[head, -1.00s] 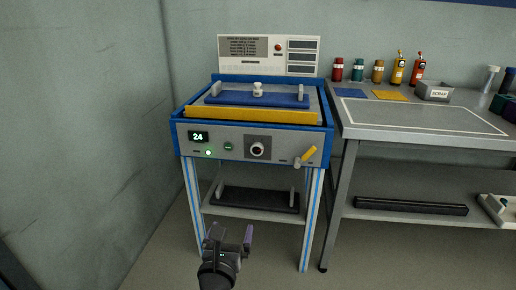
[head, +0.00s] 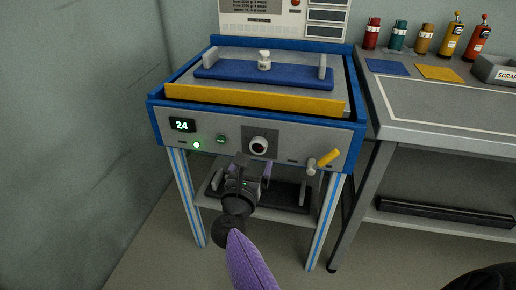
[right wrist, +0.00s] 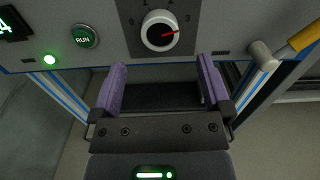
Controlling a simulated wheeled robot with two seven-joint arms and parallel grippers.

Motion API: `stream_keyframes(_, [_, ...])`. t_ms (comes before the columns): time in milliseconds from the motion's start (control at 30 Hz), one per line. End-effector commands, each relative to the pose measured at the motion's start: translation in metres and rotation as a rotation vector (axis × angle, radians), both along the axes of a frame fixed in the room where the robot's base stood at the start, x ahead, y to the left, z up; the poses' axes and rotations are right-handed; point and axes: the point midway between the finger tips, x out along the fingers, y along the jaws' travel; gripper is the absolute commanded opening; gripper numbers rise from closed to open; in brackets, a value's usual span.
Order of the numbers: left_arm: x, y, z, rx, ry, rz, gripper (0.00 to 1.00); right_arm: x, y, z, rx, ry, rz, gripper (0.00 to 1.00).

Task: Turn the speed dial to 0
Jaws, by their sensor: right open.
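The speed dial (head: 259,146) is a round white knob on a dark square plate on the front panel of the blue and grey machine (head: 230,134). In the right wrist view the dial (right wrist: 160,31) shows a red pointer aimed right and slightly up, with numbers around it. My right gripper (head: 254,168) is just below the dial in the head view, apart from it. In the right wrist view its two purple fingers (right wrist: 163,88) are spread wide with nothing between them. My left gripper is not in view.
A display (head: 182,125) reads 24, beside a lit green lamp (head: 197,145) and a green RUN button (right wrist: 84,36). A yellow-handled lever (head: 328,159) sticks out right of the dial. A grey workbench (head: 440,105) is at right.

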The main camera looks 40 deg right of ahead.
Motion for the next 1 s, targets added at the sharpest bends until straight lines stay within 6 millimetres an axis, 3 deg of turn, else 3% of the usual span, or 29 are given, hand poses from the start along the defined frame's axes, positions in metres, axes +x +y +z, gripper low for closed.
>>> stream_keyframes(100, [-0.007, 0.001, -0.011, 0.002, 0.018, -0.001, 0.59, 0.019, -0.022, -0.005, -0.003, 0.002, -0.002, 0.99])
stream_keyframes(233, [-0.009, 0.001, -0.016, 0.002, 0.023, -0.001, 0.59, 0.031, -0.037, -0.004, -0.003, 0.003, -0.002, 0.99])
stream_keyframes(633, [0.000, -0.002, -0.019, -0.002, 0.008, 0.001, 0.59, 0.037, -0.044, 0.000, -0.001, 0.001, -0.001, 0.97])
stream_keyframes(1000, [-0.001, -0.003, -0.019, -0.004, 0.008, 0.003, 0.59, 0.037, -0.044, -0.001, -0.001, 0.001, -0.001, 0.18])
